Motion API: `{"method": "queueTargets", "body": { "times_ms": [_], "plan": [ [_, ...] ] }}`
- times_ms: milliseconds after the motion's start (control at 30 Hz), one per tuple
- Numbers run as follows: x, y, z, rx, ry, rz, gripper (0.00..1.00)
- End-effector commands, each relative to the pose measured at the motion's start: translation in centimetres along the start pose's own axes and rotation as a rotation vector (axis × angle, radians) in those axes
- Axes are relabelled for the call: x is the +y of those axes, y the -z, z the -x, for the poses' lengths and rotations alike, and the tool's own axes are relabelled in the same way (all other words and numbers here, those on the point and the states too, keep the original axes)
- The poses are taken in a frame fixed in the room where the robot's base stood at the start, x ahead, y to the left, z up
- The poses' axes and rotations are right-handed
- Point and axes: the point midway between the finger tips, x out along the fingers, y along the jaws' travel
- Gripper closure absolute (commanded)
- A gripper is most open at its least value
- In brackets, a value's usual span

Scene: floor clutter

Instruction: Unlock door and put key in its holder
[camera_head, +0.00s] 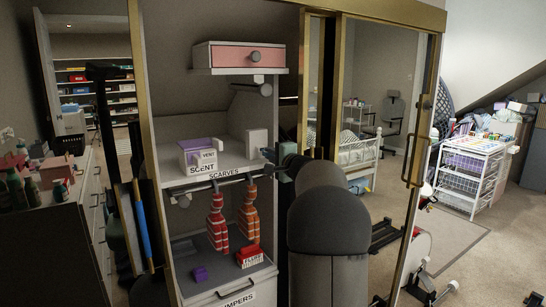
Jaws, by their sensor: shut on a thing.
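My gripper (268,155) is at the right end of the wardrobe's middle shelf, beside an upright white block (256,142). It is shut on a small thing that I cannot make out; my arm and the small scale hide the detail. I cannot tell whether the gripper touches the block. The mirrored sliding door (385,100) has a gold frame, a long gold handle (415,162) and a small dark fitting (427,102) above it. I cannot clearly see a key or a key holder.
A white and purple box (198,153) stands on the shelf (215,178) to the left. Striped scarves (217,222) hang below. A pink-fronted drawer (240,57) is above. A red box (249,256) and a purple block (200,273) sit lower. A white cart (470,170) stands right.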

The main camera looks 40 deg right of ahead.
Motion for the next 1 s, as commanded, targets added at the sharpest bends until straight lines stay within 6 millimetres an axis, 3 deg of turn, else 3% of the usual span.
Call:
{"method": "queueTargets", "body": {
  "times_ms": [700, 733, 800, 1000],
  "plan": [
    [0.0, 0.0, -1.8, 0.0, 0.001, -0.001, 1.0],
    [0.0, 0.0, -1.8, 0.0, 0.001, -0.001, 0.83],
    [0.0, 0.0, -1.8, 0.0, 0.001, -0.001, 0.63],
    [0.0, 0.0, -1.7, 0.0, 0.001, -0.001, 0.63]
  ]
}}
